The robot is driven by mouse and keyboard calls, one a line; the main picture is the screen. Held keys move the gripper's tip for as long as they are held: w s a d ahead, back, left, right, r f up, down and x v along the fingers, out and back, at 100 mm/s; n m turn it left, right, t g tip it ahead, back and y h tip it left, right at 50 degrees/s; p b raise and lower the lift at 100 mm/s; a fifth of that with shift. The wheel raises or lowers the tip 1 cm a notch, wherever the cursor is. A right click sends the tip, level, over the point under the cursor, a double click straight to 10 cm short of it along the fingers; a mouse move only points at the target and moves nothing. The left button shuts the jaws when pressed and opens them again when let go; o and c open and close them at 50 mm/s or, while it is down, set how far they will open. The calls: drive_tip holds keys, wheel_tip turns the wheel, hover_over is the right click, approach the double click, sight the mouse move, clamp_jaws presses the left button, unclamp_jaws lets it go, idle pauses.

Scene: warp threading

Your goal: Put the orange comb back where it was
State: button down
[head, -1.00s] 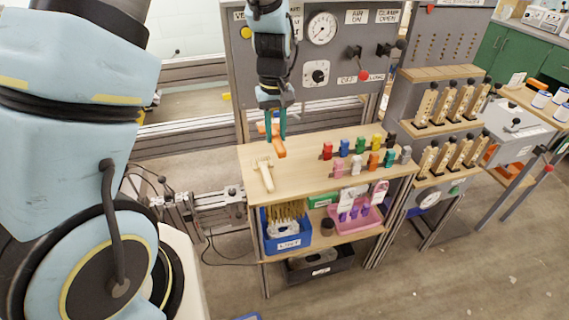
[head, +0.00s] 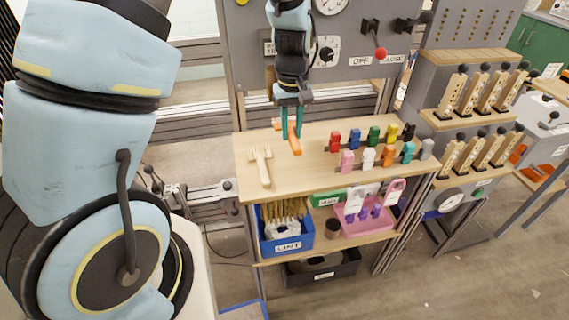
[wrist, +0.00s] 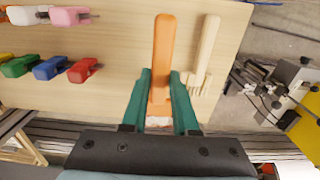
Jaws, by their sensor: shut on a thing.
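The orange comb (head: 295,144) is in my gripper (head: 291,133), over the back left part of the wooden tabletop (head: 320,175). In the wrist view my gripper (wrist: 160,105) has its two green fingers shut on the comb (wrist: 163,60), with the long handle pointing away from the gripper. The comb's toothed end is mostly hidden between and behind the fingers. I cannot tell whether the comb touches the tabletop. A pale wooden comb (head: 262,168) lies to its left in the head view; it also shows right of it in the wrist view (wrist: 206,50).
Two rows of coloured clips, among them a red one (head: 335,141), stand on the tabletop to the right. A blue bin (head: 285,240) and a pink basket (head: 365,223) sit on the shelf below. A grey control panel (head: 350,75) rises behind.

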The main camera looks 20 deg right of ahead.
sight(290, 165)
wheel_tip(290, 165, down, 9)
drive_tip(key=shift+r+p, duration=0.1)
drive_tip(key=shift+p, duration=0.8)
drive_tip(key=c, duration=0.7)
unclamp_jaws()
